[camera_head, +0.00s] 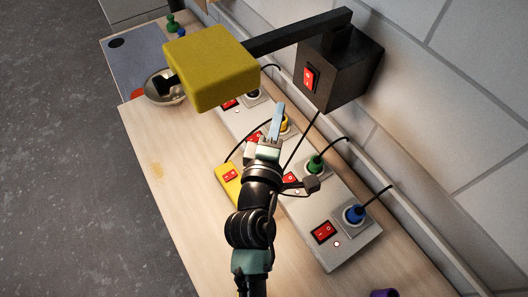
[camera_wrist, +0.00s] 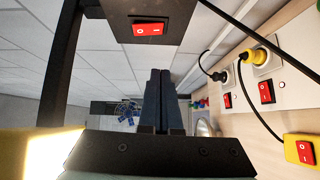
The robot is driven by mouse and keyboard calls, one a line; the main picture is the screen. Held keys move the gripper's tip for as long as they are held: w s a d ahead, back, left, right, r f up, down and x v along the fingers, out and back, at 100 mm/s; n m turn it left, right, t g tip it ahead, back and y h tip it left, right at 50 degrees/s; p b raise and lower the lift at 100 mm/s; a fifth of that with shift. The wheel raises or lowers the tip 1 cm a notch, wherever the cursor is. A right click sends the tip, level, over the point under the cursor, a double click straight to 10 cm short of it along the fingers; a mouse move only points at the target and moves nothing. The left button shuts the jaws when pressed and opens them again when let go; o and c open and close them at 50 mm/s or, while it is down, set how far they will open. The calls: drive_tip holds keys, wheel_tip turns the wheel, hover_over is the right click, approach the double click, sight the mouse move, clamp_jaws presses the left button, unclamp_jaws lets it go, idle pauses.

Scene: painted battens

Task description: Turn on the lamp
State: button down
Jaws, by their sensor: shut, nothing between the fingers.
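The lamp has a yellow head (camera_head: 211,66) on a black arm (camera_head: 298,33) that joins a dark wall box (camera_head: 342,68). A red rocker switch (camera_head: 309,77) sits on the box's face; it also shows at the top of the wrist view (camera_wrist: 150,29). My gripper (camera_head: 277,112) is shut and empty, in front of and below the box, apart from the switch. In the wrist view its fingers (camera_wrist: 165,82) point forward together, below the switch. A bright glow lies beside the yellow surface (camera_wrist: 22,150) at lower left there; I cannot tell its source.
A pale socket strip (camera_head: 335,255) with red switches and yellow, green and blue plugs (camera_head: 353,214) lies on the wooden bench (camera_head: 165,165). A yellow switch box (camera_head: 228,181) is beside my arm. A metal bowl (camera_head: 163,88) stands behind the lamp head. Cables hang near my gripper.

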drive_tip(key=s+f+b, duration=0.1)
drive_tip(key=s+b, duration=0.1)
drive_tip(key=s, duration=0.4)
drive_tip(key=shift+b, duration=0.3)
drive_tip(key=shift+s+a, duration=0.1)
drive_tip(key=shift+s, duration=0.1)
